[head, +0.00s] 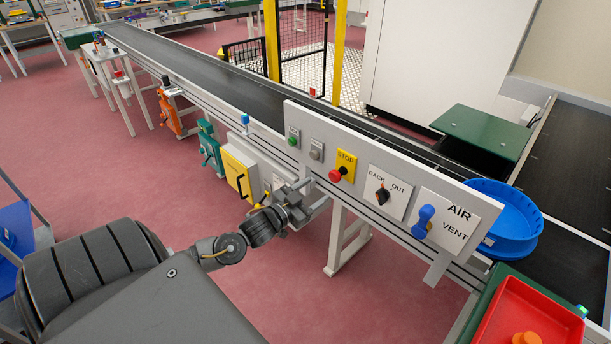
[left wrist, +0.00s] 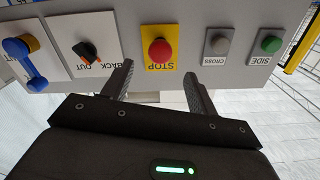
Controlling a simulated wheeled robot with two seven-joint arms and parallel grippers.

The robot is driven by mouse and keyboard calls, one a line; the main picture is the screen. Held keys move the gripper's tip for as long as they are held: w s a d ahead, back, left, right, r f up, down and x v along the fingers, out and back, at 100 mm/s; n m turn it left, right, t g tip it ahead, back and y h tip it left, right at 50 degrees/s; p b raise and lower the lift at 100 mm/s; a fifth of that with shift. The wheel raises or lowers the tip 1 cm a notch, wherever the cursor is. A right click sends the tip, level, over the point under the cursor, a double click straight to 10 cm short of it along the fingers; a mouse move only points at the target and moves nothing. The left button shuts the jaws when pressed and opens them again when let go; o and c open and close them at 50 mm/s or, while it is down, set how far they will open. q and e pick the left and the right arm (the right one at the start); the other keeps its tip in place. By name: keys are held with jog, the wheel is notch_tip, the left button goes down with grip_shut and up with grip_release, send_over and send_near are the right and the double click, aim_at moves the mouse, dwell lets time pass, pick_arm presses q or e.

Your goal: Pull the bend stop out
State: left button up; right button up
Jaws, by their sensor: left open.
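The stop is a red mushroom button (head: 335,175) on a yellow plate marked STOP (head: 346,158), fixed to an upright grey panel (head: 300,112). In the left wrist view, the red button (left wrist: 162,51) appears upside down, just beyond and between the fingertips. My left gripper (head: 310,194) is open and empty, left of and slightly below the button in the head view. Its two fingers also show in the left wrist view (left wrist: 159,72), apart from the button. Whether the button is pressed in or out cannot be told. My right gripper is not in view.
Beside the button are a black BACK/OUT knob (head: 382,194), a blue AIR/VENT lever (head: 424,222), a grey button (head: 316,150) and a green button (head: 293,138). A conveyor (head: 230,85) runs behind. A blue round tray (head: 505,215) and red bin (head: 530,322) are right.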

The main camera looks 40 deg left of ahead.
pick_arm(q)
jog(key=shift+s+a, duration=0.1)
jog(key=shift+s, duration=1.45)
jog(key=s+a+f+g+y, duration=0.1)
jog(key=s+a+f+g, duration=0.15)
jog(key=f, duration=0.65)
jog(key=s+a+f+g+y, duration=0.1)
jog(key=s+a+f+g, duration=0.15)
jog(key=f, duration=0.65)
jog(key=s+a+f+g+y, duration=0.1)
jog(key=s+a+f+g, duration=0.2)
jog(key=f, duration=0.7)
jog(key=s+f+g, duration=0.2)
jog(key=s+f, duration=0.6)
jog(key=f, duration=0.3)
jog(key=s+d+f+g, duration=0.2)
jog(key=s+d+f, duration=0.2)
jog(key=s+f, duration=0.25)
jog(key=s+d+f+g, duration=0.25)
jog(key=s+f, duration=0.25)
jog(key=s, duration=0.3)
jog(key=s+d+f+n+g+h, duration=0.1)
jog(key=s+d+f, duration=0.4)
jog(key=s+d, duration=0.7)
jog(key=d+g+h, duration=0.1)
jog(key=d, duration=0.2)
jog(key=shift+s+d, duration=0.2)
jog(key=shift+d, duration=0.15)
